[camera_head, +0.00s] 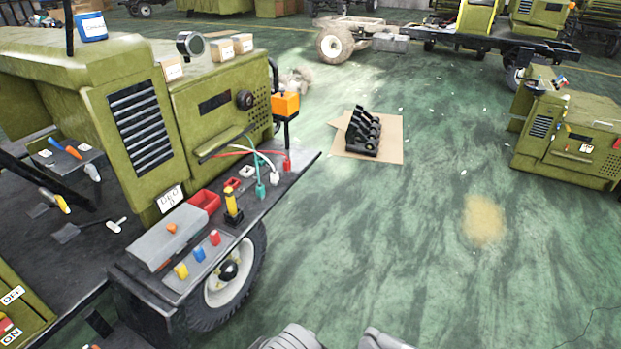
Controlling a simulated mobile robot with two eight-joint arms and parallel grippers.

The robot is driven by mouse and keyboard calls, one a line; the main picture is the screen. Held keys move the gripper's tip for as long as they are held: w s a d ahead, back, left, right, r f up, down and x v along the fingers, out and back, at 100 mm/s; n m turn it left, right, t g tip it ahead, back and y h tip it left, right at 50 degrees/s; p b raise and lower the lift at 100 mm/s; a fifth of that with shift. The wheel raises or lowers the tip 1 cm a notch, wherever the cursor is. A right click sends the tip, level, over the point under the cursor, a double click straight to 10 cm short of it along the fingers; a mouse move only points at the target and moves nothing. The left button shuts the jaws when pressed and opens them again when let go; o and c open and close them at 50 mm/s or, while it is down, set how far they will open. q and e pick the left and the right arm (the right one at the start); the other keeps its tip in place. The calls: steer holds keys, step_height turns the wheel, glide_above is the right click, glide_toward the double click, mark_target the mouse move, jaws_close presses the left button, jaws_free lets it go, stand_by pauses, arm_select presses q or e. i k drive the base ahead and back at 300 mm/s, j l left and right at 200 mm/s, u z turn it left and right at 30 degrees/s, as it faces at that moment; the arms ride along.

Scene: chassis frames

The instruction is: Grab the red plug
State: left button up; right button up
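A red plug (287,163) stands near the right end of the dark shelf on the green machine's side, at the end of a red cable. Only grey parts of my arms show at the bottom edge, well apart from the shelf. No gripper fingers are visible.
The dark shelf (169,246) also holds a red tray (205,201) and a yellow-and-black tool (232,206). An orange box (285,104) stands above the red plug. A black rack (363,131) sits on cardboard on the floor. The green floor at right is largely clear.

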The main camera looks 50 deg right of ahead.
mark_target(287, 162)
steer(key=z, duration=1.45)
